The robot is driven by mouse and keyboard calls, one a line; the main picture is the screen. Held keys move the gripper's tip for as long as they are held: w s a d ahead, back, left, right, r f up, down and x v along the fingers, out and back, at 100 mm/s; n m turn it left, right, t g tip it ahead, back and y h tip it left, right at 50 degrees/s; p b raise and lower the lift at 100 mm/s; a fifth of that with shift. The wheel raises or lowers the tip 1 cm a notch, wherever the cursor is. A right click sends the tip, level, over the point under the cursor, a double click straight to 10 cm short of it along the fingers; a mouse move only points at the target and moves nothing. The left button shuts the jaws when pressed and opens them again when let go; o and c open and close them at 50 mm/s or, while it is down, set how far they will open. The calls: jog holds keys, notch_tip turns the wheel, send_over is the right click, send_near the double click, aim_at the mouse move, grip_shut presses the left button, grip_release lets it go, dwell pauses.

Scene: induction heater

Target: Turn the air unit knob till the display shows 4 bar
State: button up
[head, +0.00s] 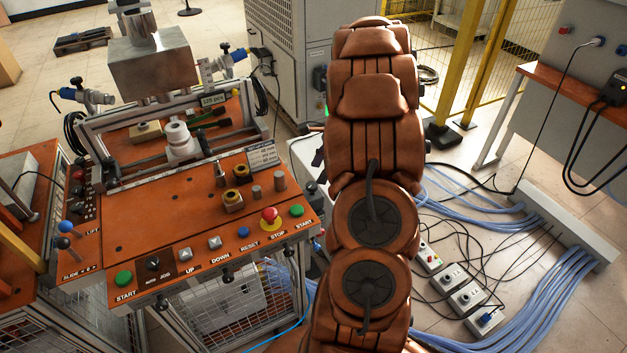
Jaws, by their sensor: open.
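My brown arm rises from the bottom centre to the top of the head view and covers the middle of the scene. My gripper does not show; it is beyond or behind the arm links. I cannot make out the air unit, its knob or its pressure display. A white surface (305,160) shows partly just left of my arm, and the rest of it is hidden.
An orange workbench (130,220) with push buttons and a red emergency stop (270,215) stands at left. A grey cabinet (275,45) stands behind. Blue hoses (555,290) and power strips (465,297) lie on the floor at right.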

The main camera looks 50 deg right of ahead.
aim_at(312, 184)
jog(key=p+x, duration=0.1)
jog(key=x, duration=0.4)
jog(key=shift+f, duration=0.1)
jog(key=c, duration=1.1)
